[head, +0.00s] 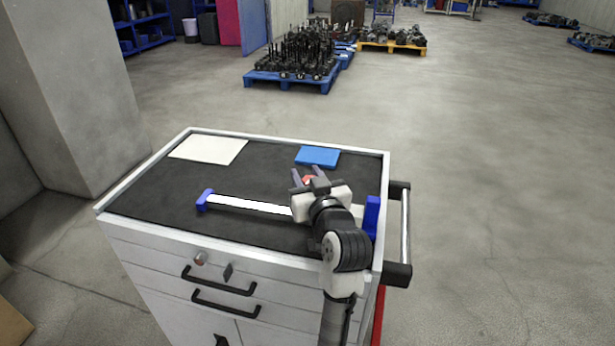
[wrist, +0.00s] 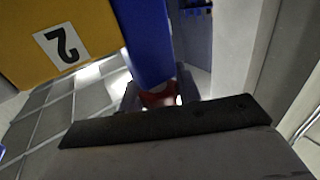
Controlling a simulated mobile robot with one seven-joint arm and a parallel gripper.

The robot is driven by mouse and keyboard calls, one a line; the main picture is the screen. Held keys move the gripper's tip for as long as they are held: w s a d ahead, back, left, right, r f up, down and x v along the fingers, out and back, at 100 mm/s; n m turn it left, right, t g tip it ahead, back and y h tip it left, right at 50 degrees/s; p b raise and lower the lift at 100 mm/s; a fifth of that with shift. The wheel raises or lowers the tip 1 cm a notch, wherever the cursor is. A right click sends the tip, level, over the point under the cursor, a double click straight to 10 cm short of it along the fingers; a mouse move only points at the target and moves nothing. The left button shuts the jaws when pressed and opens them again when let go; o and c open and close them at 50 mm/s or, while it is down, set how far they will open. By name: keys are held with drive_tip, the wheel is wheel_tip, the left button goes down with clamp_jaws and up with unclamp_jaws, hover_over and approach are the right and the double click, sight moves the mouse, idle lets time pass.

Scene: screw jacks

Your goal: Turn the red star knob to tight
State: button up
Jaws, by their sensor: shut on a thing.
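The red star knob (head: 308,180) shows as a small red patch between the fingers of my gripper (head: 308,176) in the head view. In the wrist view a red piece of the knob (wrist: 158,98) shows past the dark gripper body, and the rest of it is hidden. My gripper is shut on the knob, above the right part of the cart top. I cannot tell the knob's turn angle. A white bar (head: 245,205) with a blue end block (head: 204,200) runs left from under my gripper. A taller blue block (head: 371,217) stands at the right.
The dark cart top (head: 160,190) also holds a white sheet (head: 209,149) and a blue flat piece (head: 317,156). The cart's left side is clear. In the wrist view, a yellow surface marked 2 (wrist: 60,44) and a blue part (wrist: 148,40) are close.

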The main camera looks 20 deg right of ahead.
drive_tip(key=shift+m+h, duration=0.3)
drive_tip(key=shift+m+h+p, duration=0.5)
drive_tip(key=shift+h+p, duration=0.15)
drive_tip(key=shift+h, duration=0.35)
drive_tip(key=shift+d+m+g+h+p, duration=0.2)
drive_tip(key=shift+m+g+h+p, duration=0.25)
drive_tip(key=shift+m+h, duration=0.55)
drive_tip(key=o, duration=1)
drive_tip(key=shift+s, duration=0.15)
